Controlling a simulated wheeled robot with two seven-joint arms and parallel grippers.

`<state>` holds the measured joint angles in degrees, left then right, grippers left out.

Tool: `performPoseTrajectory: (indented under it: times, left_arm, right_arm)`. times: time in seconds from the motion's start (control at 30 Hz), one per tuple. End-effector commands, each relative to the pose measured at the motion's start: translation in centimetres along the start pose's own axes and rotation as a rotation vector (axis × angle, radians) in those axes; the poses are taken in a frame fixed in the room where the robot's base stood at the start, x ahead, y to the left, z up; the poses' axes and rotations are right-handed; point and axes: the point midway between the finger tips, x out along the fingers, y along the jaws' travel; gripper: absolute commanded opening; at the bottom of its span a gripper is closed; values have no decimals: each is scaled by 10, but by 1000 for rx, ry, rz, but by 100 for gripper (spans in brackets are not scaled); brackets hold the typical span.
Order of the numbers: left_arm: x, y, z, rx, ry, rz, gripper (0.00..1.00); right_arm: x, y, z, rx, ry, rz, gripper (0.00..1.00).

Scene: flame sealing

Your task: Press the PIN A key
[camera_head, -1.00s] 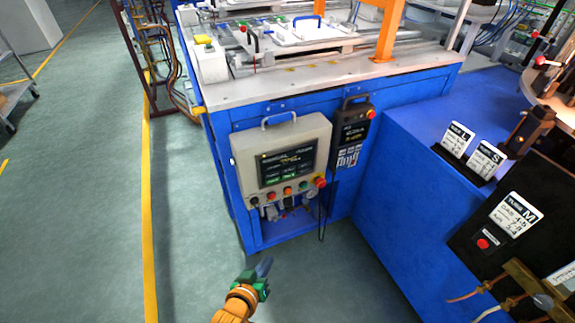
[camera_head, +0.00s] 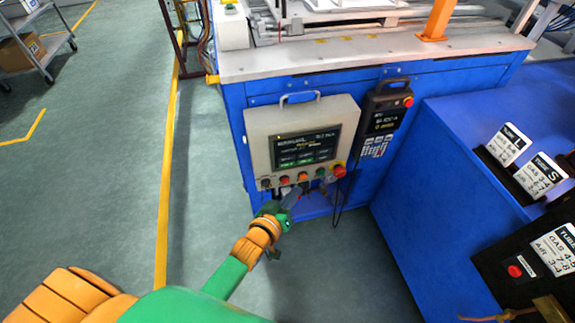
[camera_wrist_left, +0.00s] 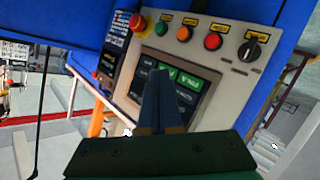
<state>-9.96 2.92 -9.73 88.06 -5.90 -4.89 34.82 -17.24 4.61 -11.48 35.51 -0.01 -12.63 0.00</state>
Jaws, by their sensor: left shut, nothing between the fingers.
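The grey control box (camera_head: 253,128) hangs on the front of the blue machine. Its dark touchscreen (camera_head: 305,147) has a lower row of green keys (camera_head: 288,162); their lettering is too small to read surely, so I cannot tell which is PIN A. In the left wrist view the screen is turned over, with a green key (camera_wrist_left: 190,82) near the fingertips. My left gripper (camera_head: 290,198) is shut and empty, just below the box's button row in the head view. In the left wrist view its fingers (camera_wrist_left: 160,90) overlap the screen; contact cannot be told. My right gripper is out of view.
Several coloured buttons and a red emergency stop (camera_head: 339,171) line the box's lower edge. A black handheld pendant (camera_head: 385,112) hangs to its right. Blue casework (camera_head: 440,190) with label cards stands at the right.

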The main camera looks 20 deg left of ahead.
Motion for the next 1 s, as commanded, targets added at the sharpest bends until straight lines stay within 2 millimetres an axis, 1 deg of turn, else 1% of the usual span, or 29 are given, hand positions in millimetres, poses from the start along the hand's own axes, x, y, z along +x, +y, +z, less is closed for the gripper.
performPoseTrajectory:
  times: [0.03, 0.2, 0.4, 0.6, 1.0]
  left_arm:
    - [6, -6, -2, 6, 2, 0, 0]
    - [24, -19, -14, 5, 2, 0, 0]
    - [40, -29, -27, 3, 1, 0, 0]
    - [45, -34, -32, 2, -1, -2, 0]
    - [45, -34, -33, 1, -1, -2, 0]
  right_arm:
    - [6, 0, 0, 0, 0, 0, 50]
    - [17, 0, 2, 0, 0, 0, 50]
    - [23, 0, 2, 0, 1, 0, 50]
    - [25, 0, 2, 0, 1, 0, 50]
    - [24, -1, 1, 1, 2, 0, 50]
